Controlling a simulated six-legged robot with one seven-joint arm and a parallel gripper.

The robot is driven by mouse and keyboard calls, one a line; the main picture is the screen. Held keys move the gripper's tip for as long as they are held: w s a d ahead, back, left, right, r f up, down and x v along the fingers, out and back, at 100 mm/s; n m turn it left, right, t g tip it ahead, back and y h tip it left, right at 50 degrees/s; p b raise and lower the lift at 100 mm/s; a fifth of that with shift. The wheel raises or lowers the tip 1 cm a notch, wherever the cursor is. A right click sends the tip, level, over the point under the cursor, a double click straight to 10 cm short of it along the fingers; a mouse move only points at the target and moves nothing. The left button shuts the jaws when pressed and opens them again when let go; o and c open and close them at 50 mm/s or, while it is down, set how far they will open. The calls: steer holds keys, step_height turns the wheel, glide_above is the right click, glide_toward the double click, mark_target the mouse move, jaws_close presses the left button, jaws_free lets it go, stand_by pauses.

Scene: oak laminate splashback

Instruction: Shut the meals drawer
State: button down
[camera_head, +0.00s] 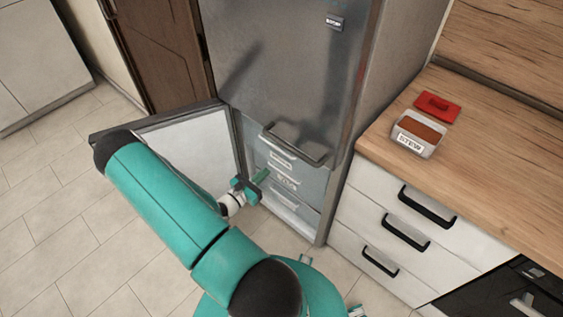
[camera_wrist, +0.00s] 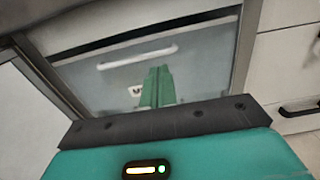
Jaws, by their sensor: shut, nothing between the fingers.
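The freezer compartment of the grey fridge is open, with pale translucent drawers (camera_head: 311,190) stacked inside. In the wrist view a drawer front (camera_wrist: 105,88) fills the middle, with a white handle strip (camera_wrist: 137,57) and a label partly hidden by my fingers; only an "M" shows. My gripper (camera_head: 263,175) is shut and empty, with its green fingers pointing at this drawer front; they also show in the wrist view (camera_wrist: 157,85). I cannot tell whether they touch it, or how far the drawer stands out.
The open freezer door (camera_head: 190,143) stands to the left of the drawers. The upper fridge door (camera_head: 275,65) is closed, its handle (camera_head: 295,146) just above them. White counter drawers (camera_head: 365,215) stand at right; a labelled container (camera_head: 416,142) and red lid (camera_head: 437,107) lie on the worktop.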

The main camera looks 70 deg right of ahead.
steer(key=x, duration=1.3)
steer(key=shift+d, duration=0.3)
steer(key=shift+d, duration=0.1)
steer(key=x, duration=0.5)
steer(key=shift+r, duration=0.1)
glide_toward(287, 154)
steer(key=r, duration=0.1)
steer(key=shift+d+r, duration=0.15)
